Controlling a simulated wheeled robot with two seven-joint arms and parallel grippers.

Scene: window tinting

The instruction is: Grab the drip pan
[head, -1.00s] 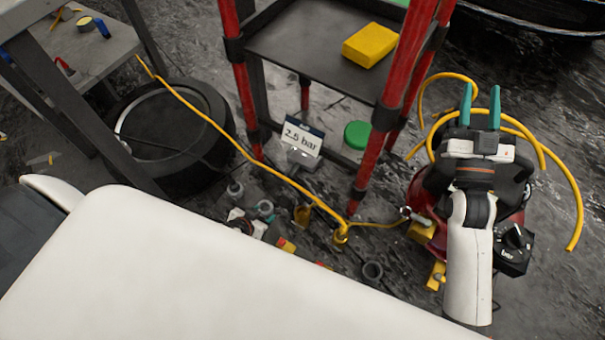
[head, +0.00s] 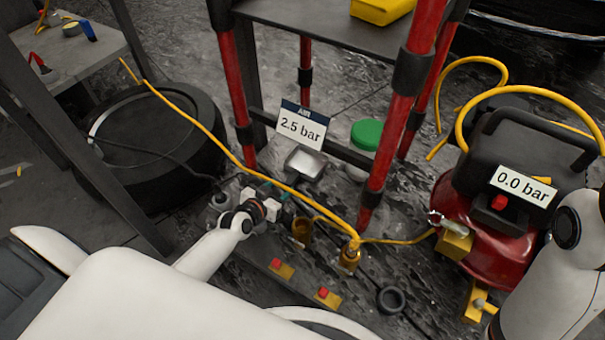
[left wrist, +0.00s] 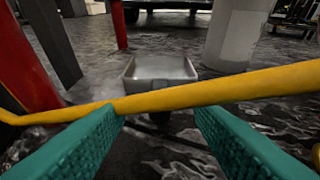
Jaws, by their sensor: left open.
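The drip pan looks to be the small square grey metal tray (head: 305,163) on the floor between the red posts, below the 2.5 bar sign. In the left wrist view the pan (left wrist: 160,70) lies straight ahead, beyond and between the fingertips. My left gripper (head: 278,192) is just short of the pan, at lower left of it in the head view, its fingers mostly hidden there. In the left wrist view its teal fingers (left wrist: 158,118) are apart with nothing between them. A yellow hose (left wrist: 225,90) crosses between the fingertips and the pan. My right gripper is out of view.
A red compressor (head: 490,240) marked 0.0 bar stands at the right. A green-lidded white container (head: 366,145) is right of the pan. Red posts (head: 400,110) flank the pan. A tyre (head: 150,145) lies at left. Small yellow pieces with red tops (head: 327,297) sit in front.

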